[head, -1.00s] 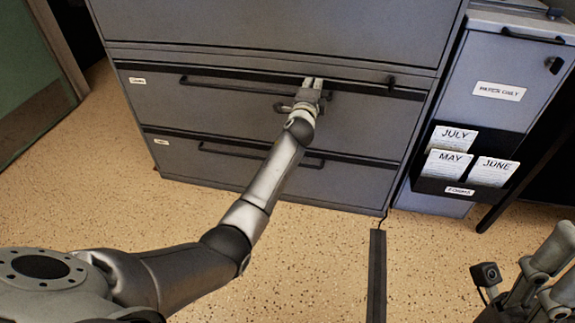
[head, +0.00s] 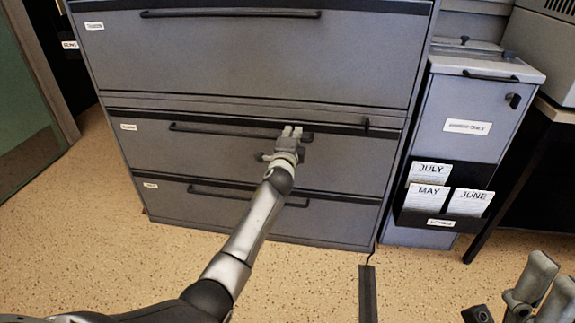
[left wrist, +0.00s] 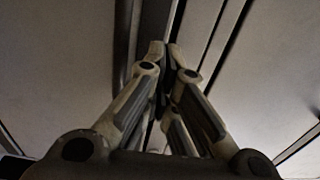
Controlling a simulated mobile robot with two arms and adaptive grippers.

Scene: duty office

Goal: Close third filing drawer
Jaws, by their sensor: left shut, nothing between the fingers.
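The grey filing cabinet (head: 255,108) stands ahead with several wide drawers. The middle drawer in view (head: 215,152) has a dark bar handle (head: 215,130) and looks flush or nearly flush with the cabinet front. Which drawer counts as third cannot be told, since the cabinet top is cut off. My left gripper (head: 292,132) is shut and empty at the upper part of this drawer, by the handle's right end; contact is unclear. In the left wrist view its fingers (left wrist: 162,55) are together against the grey front. My right gripper (head: 552,280) is at the lower right, fingers apart and empty.
A lower drawer (head: 220,212) sits beneath and an upper drawer (head: 250,55) above, both looking shut. A narrow grey cabinet (head: 455,95) with a black paper holder (head: 445,195) stands at right. A dark floor strip (head: 368,295) runs toward me.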

